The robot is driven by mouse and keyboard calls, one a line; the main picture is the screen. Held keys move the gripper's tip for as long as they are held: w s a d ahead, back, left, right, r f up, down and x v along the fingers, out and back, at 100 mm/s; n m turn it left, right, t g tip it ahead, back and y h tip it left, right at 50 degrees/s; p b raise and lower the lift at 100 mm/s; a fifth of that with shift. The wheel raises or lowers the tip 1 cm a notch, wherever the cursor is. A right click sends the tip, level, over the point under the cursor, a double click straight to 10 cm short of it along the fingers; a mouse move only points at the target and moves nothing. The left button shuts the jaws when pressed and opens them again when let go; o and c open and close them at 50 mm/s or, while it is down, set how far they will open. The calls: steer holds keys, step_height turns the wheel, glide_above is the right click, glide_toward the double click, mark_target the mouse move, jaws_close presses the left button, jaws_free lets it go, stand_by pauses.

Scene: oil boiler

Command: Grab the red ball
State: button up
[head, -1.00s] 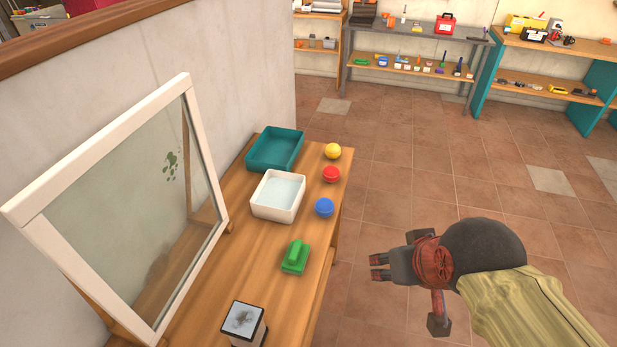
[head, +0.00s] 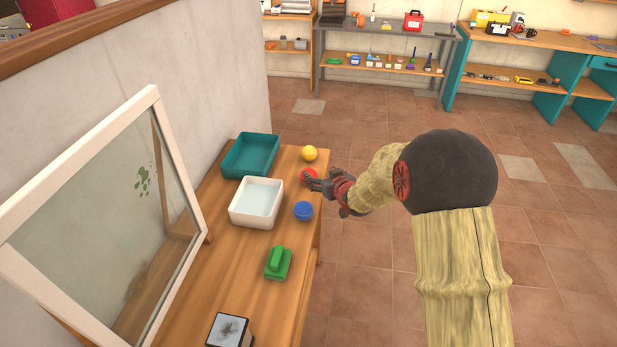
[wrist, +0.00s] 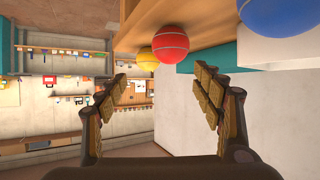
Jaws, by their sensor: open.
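The red ball (head: 308,176) sits on the wooden table near its right edge, between the yellow ball (head: 309,153) and the blue ball (head: 303,211). In the wrist view the red ball (wrist: 169,43) lies beyond my open fingers (wrist: 165,80), toward the top of the picture. The gap between the fingers is empty. The yellow ball (wrist: 144,59) and blue ball (wrist: 278,18) also show there. I cannot tell whether a finger touches the red ball.
A white tub (head: 235,213) of water and a teal tray (head: 228,166) stand left of the balls. A green scrubber (head: 278,264) and a dark-topped box (head: 229,331) are nearer on the table (head: 225,265). A framed pane (head: 152,93) leans at left. Floor at right is open.

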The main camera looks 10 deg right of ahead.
steer(key=shift+t+y, duration=0.3)
steer(key=shift+y, duration=0.1)
steer(key=f, duration=0.1)
steer(key=w+f, duration=0.1)
steer(key=a+f, duration=0.1)
steer(key=shift+w+f, duration=0.3)
steer(key=shift+f, duration=0.05)
steer(key=b+x, duration=0.1)
steer(key=x, duration=0.3)
steer(key=b+x, duration=0.1)
steer(key=x, duration=0.1)
steer(key=shift+w+a+f+b, duration=0.25)
steer(key=shift+a+f+b, duration=0.1)
steer(key=shift+a, duration=0.1)
steer(key=shift+w, duration=0.4)
steer(key=c, duration=0.3)
steer(key=c, duration=1.1)
steer(key=shift+r, duration=0.15)
